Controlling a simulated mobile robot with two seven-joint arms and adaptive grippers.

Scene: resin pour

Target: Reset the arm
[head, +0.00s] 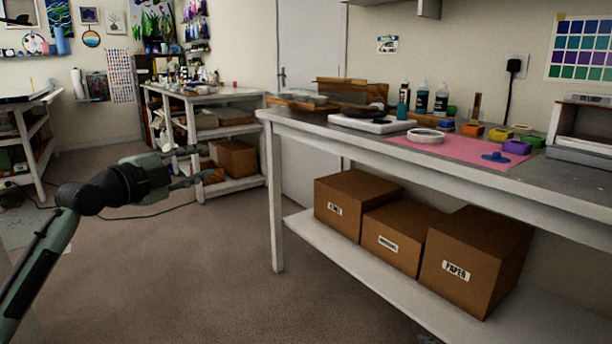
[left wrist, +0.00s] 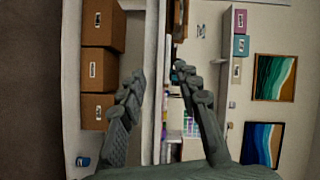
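My left arm (head: 110,188) reaches in from the left of the head view. It is held out above the carpet, left of the workbench. My left gripper (head: 196,166) is open, with its two fingers apart, one above the other. Nothing is between them. In the left wrist view, both fingers (left wrist: 158,75) show spread with an empty gap. The gripper is apart from the workbench and the shelf behind it. My right arm and right gripper are in neither view.
The workbench (head: 290,120) on the right carries a pink mat (head: 465,152), bottles (head: 421,98) and a white roll of tape (head: 425,135). Cardboard boxes (head: 343,203) stand on its lower shelf. A white shelf unit (head: 235,131) is at the back. Carpet (head: 180,280) is clear.

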